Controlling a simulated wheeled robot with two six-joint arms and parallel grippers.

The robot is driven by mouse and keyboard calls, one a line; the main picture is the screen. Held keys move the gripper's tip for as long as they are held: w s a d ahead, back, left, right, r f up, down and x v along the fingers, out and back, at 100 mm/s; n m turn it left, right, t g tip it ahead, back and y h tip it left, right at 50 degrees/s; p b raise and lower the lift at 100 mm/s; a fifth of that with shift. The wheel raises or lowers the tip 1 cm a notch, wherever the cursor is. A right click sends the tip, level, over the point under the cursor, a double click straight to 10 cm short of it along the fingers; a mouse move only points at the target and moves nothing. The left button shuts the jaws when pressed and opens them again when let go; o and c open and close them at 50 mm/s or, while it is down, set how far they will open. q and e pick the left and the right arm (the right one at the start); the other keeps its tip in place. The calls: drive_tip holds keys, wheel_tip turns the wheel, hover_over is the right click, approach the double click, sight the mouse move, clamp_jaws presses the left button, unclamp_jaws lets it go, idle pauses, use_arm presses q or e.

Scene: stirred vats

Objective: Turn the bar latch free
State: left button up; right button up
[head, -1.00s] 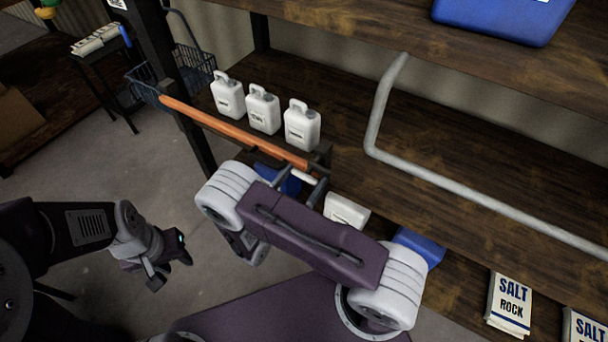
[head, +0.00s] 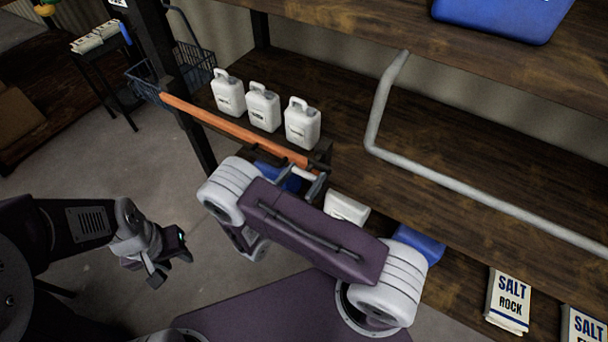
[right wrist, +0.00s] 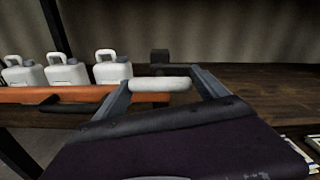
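The long orange bar (head: 235,131) of the latch runs along the shelf's front edge. Its right end is at a dark bracket (head: 322,155); it also shows in the right wrist view (right wrist: 25,95). A white cylindrical grip (head: 316,184) is just below the bracket. My right gripper (head: 301,180) is there. In the right wrist view its two spread fingers (right wrist: 161,92) stand at either end of the white grip (right wrist: 160,85); I cannot tell whether they press on it. My left gripper (head: 168,268) hangs low at the left, empty, its fingers apart.
Several white jugs (head: 263,109) stand on the shelf behind the bar. A grey bent rail (head: 440,180) lies to the right along the shelf. A wire basket (head: 145,85) is at the left. Salt bags (head: 508,302) stand lower right. Open floor lies around my left gripper.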

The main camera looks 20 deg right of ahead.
drive_tip(key=shift+o, duration=0.3)
drive_tip(key=b+v, duration=0.2)
drive_tip(key=v, duration=0.7)
drive_tip(key=shift+a+f, duration=0.1)
